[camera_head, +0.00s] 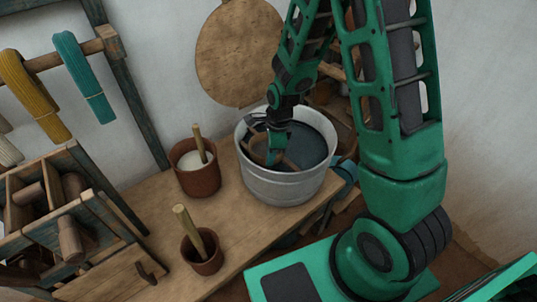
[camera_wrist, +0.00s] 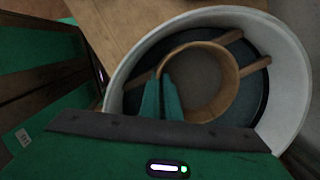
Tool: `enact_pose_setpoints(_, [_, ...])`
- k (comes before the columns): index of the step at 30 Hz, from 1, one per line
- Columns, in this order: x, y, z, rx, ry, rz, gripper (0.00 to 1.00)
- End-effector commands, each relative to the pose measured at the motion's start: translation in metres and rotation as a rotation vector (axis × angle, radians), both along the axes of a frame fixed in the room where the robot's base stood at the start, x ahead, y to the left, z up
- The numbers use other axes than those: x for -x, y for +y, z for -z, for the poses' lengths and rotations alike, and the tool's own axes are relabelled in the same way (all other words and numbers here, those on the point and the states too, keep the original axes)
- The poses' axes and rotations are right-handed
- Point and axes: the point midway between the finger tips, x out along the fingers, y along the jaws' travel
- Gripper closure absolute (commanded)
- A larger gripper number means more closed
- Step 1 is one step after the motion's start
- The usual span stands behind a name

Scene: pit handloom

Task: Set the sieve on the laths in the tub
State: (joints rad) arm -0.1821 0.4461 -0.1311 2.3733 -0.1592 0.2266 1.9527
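The sieve (camera_wrist: 238,82), a round wooden hoop with a grey mesh, is inside the pale metal tub (camera_head: 283,187). In the wrist view it lies over two wooden laths (camera_wrist: 256,66) that cross the tub above dark liquid. The sieve hides the middle of the laths, and I cannot tell whether it touches them. My gripper (camera_wrist: 161,80) reaches down into the tub, its two green fingers on either side of the sieve's left rim, closed on it. In the head view my gripper (camera_head: 276,150) partly covers the sieve, whose hoop shows inside the tub.
The tub stands on a wooden bench (camera_head: 160,215). A brown pot with white contents (camera_head: 198,180) and a smaller pot with a stick (camera_head: 203,255) stand left of it. A round wooden board (camera_head: 235,55) leans on the wall behind. A wooden rack (camera_head: 60,215) is at left.

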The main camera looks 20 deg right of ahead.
Motion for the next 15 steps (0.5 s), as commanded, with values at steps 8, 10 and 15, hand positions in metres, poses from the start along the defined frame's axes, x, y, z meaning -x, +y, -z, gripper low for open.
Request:
enact_pose_setpoints(8, [-0.0003, -0.0001, 0.0019, -0.001, -0.001, 0.000, 1.00])
enact_pose_setpoints(10, [-0.0002, -0.0002, 0.0018, 0.000, -0.001, 0.000, 1.00])
enact_pose_setpoints(15, [-0.0002, -0.0002, 0.0018, 0.000, -0.001, 0.000, 0.75])
